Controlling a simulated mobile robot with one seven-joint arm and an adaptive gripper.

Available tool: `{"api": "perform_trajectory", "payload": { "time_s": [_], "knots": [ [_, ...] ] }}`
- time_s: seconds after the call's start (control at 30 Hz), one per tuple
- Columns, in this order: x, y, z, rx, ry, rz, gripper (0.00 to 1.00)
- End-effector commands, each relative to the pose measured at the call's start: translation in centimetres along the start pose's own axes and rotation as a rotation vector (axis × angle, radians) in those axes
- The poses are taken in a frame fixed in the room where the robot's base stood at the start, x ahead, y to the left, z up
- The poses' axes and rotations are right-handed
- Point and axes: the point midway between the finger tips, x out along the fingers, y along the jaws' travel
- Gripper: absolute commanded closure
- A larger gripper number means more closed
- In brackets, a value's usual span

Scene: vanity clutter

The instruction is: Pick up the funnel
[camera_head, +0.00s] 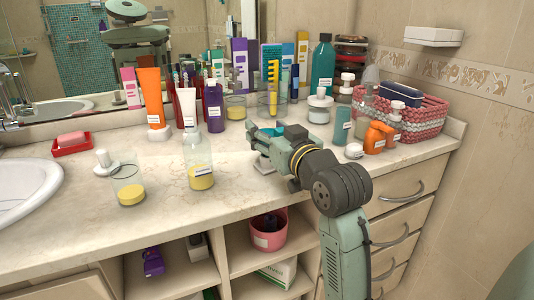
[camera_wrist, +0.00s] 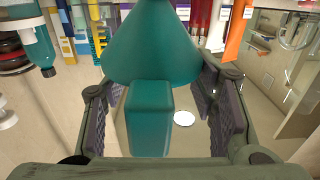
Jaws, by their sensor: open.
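A teal funnel (camera_wrist: 150,45) fills the upper middle of the wrist view, its cone flaring toward the camera and a blocky teal part below it. My gripper (camera_wrist: 160,95) is open, with one dark-padded finger on each side of the funnel's blocky part. Gaps show between that part and both pads, so nothing is gripped. In the head view my gripper (camera_head: 266,148) is low over the counter, in front of the row of bottles.
On the counter (camera_head: 90,222), a clear bottle (camera_head: 199,160) and a glass (camera_head: 128,186) stand left of my gripper. Bare counter lies in front of my gripper.

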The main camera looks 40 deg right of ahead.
Motion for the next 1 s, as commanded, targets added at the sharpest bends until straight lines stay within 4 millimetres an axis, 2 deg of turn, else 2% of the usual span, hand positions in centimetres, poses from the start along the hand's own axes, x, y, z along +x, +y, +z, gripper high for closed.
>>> {"api": "perform_trajectory", "payload": {
  "time_s": [0.07,0.73,1.0],
  "knots": [
    [0.0,0.02,0.02,0.0,-0.001,0.001,0.55],
    [0.0,0.04,0.02,0.0,-0.001,0.001,1.0],
    [-0.01,0.04,0.01,0.0,0.0,0.001,1.0]
  ]
}}
